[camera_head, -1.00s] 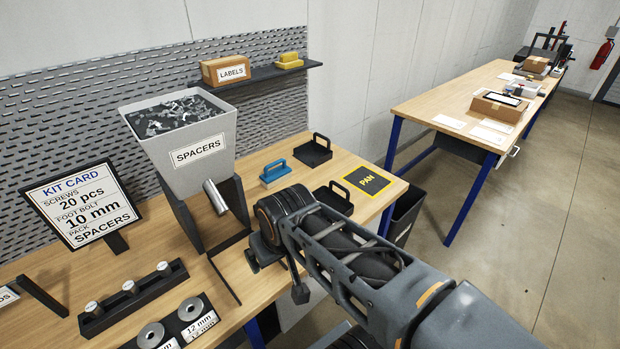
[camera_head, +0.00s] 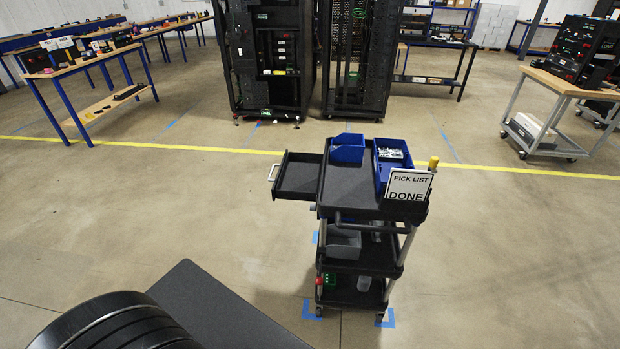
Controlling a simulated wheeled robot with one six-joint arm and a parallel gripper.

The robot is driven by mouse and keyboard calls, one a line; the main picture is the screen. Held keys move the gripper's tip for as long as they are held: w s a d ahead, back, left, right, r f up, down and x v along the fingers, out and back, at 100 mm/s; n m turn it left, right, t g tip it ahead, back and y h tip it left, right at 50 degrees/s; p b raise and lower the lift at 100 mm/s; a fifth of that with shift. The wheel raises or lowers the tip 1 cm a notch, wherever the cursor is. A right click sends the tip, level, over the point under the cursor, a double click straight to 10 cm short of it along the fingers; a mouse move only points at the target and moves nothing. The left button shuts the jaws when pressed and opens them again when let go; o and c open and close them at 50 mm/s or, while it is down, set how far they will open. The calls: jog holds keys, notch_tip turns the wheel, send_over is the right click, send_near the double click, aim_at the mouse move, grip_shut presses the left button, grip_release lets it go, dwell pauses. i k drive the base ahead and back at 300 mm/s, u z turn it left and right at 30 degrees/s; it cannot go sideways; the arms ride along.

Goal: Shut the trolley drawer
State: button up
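The black trolley (camera_head: 350,192) stands upright on the floor, right of the picture's middle. Its drawer (camera_head: 299,176) is pulled out to the left from under the top, with a light metal handle (camera_head: 272,172) at its outer end. The drawer looks empty. On the trolley top are a small blue bin (camera_head: 348,149), a longer blue bin (camera_head: 382,170) with pale parts in it, and a sign reading PICK LIST DONE (camera_head: 408,190). My gripper is not in view; only dark parts of my own body show at the lower left.
Blue tape marks (camera_head: 309,310) lie at the trolley's feet. The floor left of the drawer is clear. Black server racks (camera_head: 265,65) stand behind, past a yellow floor line (camera_head: 200,148). A workbench (camera_head: 85,65) is at far left, a wheeled table (camera_head: 560,85) at right.

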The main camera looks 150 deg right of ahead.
aim_at(298, 173)
jog(key=z, duration=4.35)
jog(key=i, duration=0.75)
jog(key=z, duration=0.8)
